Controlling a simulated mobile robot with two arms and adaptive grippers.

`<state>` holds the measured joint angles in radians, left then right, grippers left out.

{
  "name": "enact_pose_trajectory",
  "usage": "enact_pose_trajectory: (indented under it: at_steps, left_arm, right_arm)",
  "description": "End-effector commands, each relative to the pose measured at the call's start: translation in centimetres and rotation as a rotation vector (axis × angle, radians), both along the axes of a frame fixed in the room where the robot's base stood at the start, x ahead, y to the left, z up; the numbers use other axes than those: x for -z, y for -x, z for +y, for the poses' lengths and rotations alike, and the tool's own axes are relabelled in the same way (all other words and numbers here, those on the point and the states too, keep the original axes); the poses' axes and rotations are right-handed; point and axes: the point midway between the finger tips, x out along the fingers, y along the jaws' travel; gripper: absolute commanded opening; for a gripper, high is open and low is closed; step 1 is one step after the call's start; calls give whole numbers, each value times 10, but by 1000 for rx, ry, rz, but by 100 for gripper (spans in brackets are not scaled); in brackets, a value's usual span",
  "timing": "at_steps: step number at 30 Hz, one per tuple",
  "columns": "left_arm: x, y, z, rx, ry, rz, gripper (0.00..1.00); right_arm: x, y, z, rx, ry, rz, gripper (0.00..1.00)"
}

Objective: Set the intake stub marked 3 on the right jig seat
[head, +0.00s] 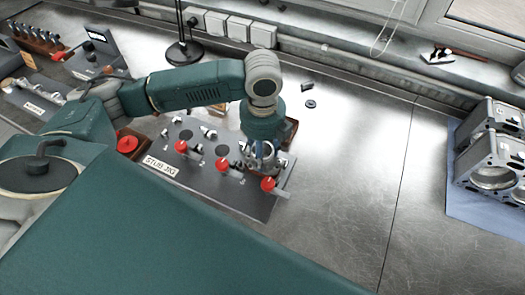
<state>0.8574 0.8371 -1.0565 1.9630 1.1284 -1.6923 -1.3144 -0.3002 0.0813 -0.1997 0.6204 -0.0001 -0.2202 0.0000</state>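The stub jig (235,190) is a dark grey plate with a "STUB JIG" label, red-knobbed clamps (222,165) and a row of seats. Two seats show as dark discs, the left one (185,134) and the middle one (222,150). My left gripper (263,160) points down over the right end of the jig, behind the right red clamp knob (268,184). It covers the right seat. Grey metal shows around its fingertips, but I cannot tell finger from stub, and no mark 3 is readable. My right gripper is not in view.
A brown box (291,128) stands close behind my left gripper. Small dark parts (310,104) lie beyond it. Metal engine parts (495,155) sit on a blue mat at right. A red round part (127,144) is left of the jig. The bench right of the jig is clear.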

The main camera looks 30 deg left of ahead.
Motion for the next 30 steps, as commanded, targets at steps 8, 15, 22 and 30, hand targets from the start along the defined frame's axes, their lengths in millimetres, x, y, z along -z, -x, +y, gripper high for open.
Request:
enact_pose_trajectory:
  at_steps: [8, 15, 22, 30]
  left_arm:
    - [1, 0, 0, 0, 1, 1, 0]
    - [3, 0, 0, 1, 1, -1, 0]
    - [3, 0, 0, 0, 1, -1, 67]
    - [3, 1, 0, 0, -1, 1, 67]
  right_arm:
    - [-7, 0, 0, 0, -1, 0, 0]
    - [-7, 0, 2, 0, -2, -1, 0]
    - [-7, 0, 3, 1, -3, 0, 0]
    - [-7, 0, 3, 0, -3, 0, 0]
